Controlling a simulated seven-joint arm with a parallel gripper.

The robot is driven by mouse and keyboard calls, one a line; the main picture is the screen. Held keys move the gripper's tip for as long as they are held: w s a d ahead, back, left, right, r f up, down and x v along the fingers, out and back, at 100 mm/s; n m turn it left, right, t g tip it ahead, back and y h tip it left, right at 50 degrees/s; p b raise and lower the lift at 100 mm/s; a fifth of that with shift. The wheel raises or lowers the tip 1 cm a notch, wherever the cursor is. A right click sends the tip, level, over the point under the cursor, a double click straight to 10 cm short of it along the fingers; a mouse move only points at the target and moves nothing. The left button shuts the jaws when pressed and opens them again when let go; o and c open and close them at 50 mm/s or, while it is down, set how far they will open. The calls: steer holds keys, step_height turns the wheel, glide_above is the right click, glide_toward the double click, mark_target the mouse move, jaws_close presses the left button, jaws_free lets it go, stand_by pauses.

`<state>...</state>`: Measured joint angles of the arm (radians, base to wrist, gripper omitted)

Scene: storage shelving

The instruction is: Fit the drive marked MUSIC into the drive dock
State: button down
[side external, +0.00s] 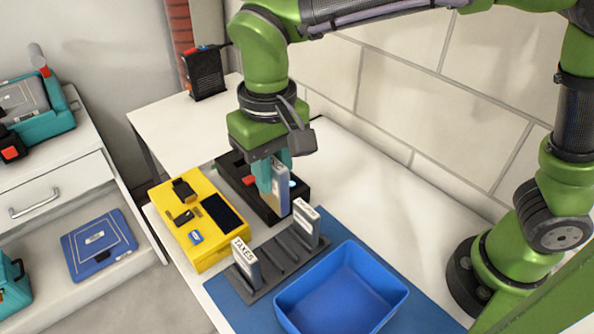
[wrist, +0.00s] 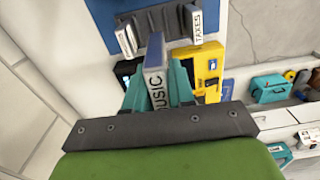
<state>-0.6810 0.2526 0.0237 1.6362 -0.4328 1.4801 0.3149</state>
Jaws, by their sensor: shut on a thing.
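My gripper (side external: 270,176) points down over the black drive dock (side external: 240,180), its teal fingers shut on the MUSIC drive (side external: 281,192). In the wrist view the drive (wrist: 153,56) is a grey-blue slab between the fingers, its white label partly covered so that "USIC" reads. In the side view it stands upright at the dock's near right part. Its lower edge is close to the dock; I cannot tell whether it is in a slot. The gripper hides much of the dock, which shows a red part and a small light-blue spot.
A grey rack (side external: 278,262) on a blue mat holds the TAXES drive (side external: 246,262) and another labelled drive (side external: 306,224). A blue bin (side external: 385,302) stands in front. A yellow case (side external: 192,222) with small devices lies left of the dock.

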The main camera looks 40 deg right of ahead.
steer(key=w+d+m, duration=0.8)
steer(key=d+m, duration=0.5)
steer(key=m, duration=0.4)
steer(key=shift+m, duration=0.3)
steer(key=f, duration=0.9)
steer(key=shift+w+d+f, duration=0.1)
steer(key=shift+w+d, duration=0.1)
steer(key=shift+w, duration=0.2)
steer(key=shift+w+a+f, duration=0.8)
steer(key=shift+w, duration=1.6)
steer(key=shift+w+a+f, duration=0.8)
steer(key=shift+w+f, duration=0.05)
steer(key=shift+w, duration=1.6)
steer(key=shift+w+a+f, duration=0.8)
steer(key=shift+w, duration=1.6)
